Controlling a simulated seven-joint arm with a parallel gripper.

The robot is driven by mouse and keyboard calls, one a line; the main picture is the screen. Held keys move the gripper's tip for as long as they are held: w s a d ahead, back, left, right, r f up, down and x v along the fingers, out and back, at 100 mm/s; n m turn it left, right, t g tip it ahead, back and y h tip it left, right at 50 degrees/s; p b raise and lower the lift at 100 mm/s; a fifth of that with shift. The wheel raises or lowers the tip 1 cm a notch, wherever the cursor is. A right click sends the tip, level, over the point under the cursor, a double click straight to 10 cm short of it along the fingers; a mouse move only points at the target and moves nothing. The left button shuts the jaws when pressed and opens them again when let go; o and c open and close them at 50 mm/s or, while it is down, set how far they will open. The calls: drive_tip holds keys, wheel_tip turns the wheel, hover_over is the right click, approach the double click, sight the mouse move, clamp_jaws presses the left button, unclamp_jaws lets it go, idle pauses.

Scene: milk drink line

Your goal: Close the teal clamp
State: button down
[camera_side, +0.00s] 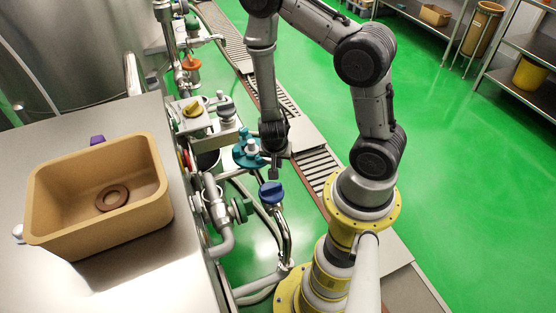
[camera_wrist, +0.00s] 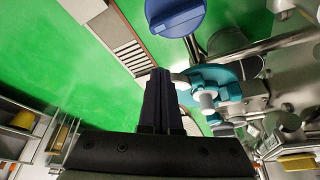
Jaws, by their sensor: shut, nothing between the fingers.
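The teal clamp (camera_side: 246,157) sits on the pipework, left of my gripper in the side view. In the wrist view the teal clamp (camera_wrist: 222,84) is right of the fingertips, with a white wing nut (camera_wrist: 208,98) on it. Whether the clamp is open or shut is hard to tell. My gripper (camera_side: 275,172) points down beside the clamp, close to it. In the wrist view my gripper (camera_wrist: 161,75) has its dark fingers together and empty. I cannot tell whether a finger touches the clamp.
A blue valve cap (camera_side: 271,192) on a pipe stands just below my gripper; it also shows in the wrist view (camera_wrist: 176,14). A tan bin (camera_side: 60,240) holding a brown ring (camera_side: 112,198) stands on the left counter. Green floor lies open to the right.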

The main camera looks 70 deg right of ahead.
drive_tip(key=shift+w+d, duration=0.1)
drive_tip(key=shift+d, duration=0.3)
drive_tip(key=shift+d+n, duration=0.25)
drive_tip(key=shift+n, duration=0.15)
drive_tip(key=shift+d+n+t, duration=0.25)
drive_tip(key=shift+n+t, duration=0.05)
drive_tip(key=d+n+t+y, duration=0.1)
drive_tip(key=d+n, duration=0.1)
drive_tip(key=n, duration=0.1)
drive_tip(key=w+d+n+y, duration=0.1)
drive_tip(key=d+n, duration=0.2)
drive_tip(key=n, duration=0.1)
drive_tip(key=w+d+n+t+y, duration=0.1)
drive_tip(key=d+n, duration=0.2)
drive_tip(key=n, duration=0.1)
drive_tip(key=shift+t, duration=0.3)
drive_tip(key=shift+w+d, duration=0.4)
drive_tip(key=shift+w, duration=0.3)
drive_tip(key=shift+w+d, duration=0.35)
drive_tip(key=shift+w, duration=0.4)
